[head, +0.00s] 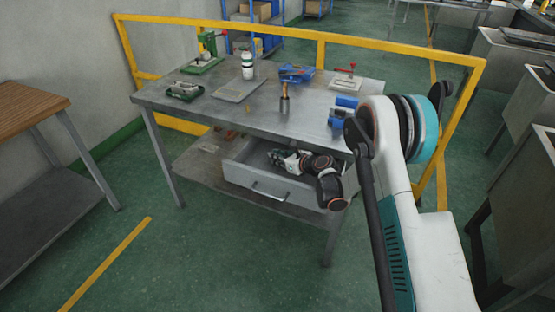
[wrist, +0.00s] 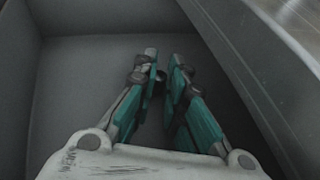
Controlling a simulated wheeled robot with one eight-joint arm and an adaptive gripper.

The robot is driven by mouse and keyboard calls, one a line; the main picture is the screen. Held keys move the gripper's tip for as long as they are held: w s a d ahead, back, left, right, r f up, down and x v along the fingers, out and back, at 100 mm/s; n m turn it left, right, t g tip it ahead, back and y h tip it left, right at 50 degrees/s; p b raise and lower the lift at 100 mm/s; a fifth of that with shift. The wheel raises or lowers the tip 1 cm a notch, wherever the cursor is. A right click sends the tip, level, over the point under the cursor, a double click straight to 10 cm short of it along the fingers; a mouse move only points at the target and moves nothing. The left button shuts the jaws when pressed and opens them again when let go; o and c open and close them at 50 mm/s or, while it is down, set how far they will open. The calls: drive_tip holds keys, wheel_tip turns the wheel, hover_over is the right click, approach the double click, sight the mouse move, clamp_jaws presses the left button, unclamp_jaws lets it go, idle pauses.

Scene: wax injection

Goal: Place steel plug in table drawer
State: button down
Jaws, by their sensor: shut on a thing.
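The table drawer (head: 265,187) is pulled out under the grey metal worktable (head: 225,113). My gripper (head: 274,157) reaches down inside the open drawer, below the tabletop. In the wrist view my gripper (wrist: 164,65) is low between the drawer walls, with its teal fingers close together on a small thing. I take this to be the steel plug, but the fingers hide it and I cannot make out its shape. The bare grey drawer floor (wrist: 90,75) shows around the fingertips in the wrist view.
On the tabletop stand a bottle (head: 247,66), a grey plate (head: 238,90), a brass-topped tool (head: 284,100), a blue device (head: 297,73) and a red-handled clamp (head: 345,78). A yellow rail (head: 320,50) runs behind.

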drive_tip(key=c, duration=1.6)
unclamp_jaws()
drive_tip(key=shift+f, duration=0.1)
drive_tip(key=shift+c, duration=0.2)
